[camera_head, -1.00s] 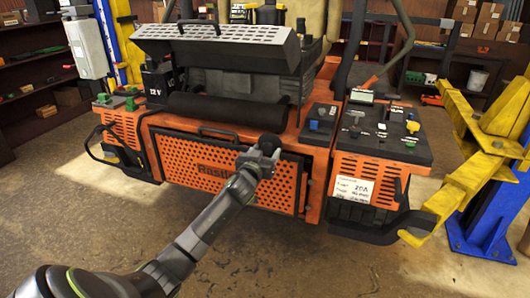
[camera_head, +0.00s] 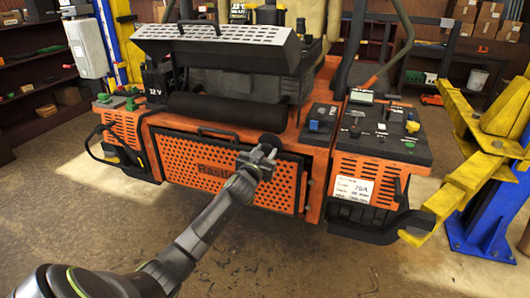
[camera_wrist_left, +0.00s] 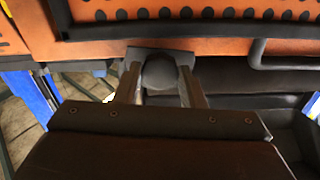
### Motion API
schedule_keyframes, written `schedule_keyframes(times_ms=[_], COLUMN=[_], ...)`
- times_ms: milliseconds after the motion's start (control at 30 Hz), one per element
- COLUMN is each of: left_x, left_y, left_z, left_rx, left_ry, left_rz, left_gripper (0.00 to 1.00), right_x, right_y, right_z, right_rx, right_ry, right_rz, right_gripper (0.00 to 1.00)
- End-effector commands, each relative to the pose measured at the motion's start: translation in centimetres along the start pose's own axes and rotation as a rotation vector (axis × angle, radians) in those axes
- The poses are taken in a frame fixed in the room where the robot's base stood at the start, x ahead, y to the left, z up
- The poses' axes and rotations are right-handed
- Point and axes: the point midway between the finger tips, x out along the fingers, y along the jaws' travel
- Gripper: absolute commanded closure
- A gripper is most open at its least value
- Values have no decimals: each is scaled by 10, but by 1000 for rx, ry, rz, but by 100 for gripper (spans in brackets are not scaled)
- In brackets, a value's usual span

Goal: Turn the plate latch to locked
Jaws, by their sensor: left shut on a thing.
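The orange perforated plate (camera_head: 205,160) has a dark frame and a handle on top, and covers the mower's low front. My left gripper (camera_head: 264,158) is at the plate's upper right. It is shut on a dark rounded knob, which I take for the plate latch (camera_head: 271,141). In the left wrist view, the two fingers (camera_wrist_left: 160,88) stand on either side of the rounded latch knob (camera_wrist_left: 160,71). The gripper hides part of the latch, so I cannot read its exact angle. My right gripper is not in view.
The orange mower (camera_head: 316,165) fills the middle, with a control panel (camera_head: 385,130) at right. A yellow lift arm (camera_head: 465,185) and blue post (camera_head: 487,215) stand at right. Shelves line the back. The floor (camera_head: 330,265) in front is clear.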

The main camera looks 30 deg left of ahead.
Motion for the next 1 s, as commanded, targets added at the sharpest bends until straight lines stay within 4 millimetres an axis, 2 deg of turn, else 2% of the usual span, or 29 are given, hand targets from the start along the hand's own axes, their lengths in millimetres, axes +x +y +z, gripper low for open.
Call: schedule_keyframes(times_ms=[1000], left_x=[0], left_y=[0], left_z=[-1], left_rx=[935], left_ry=[-2], left_rz=[1], left_gripper=[87], right_x=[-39], right_y=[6], right_z=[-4], right_rx=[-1], right_ry=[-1], right_rz=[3], right_gripper=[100])
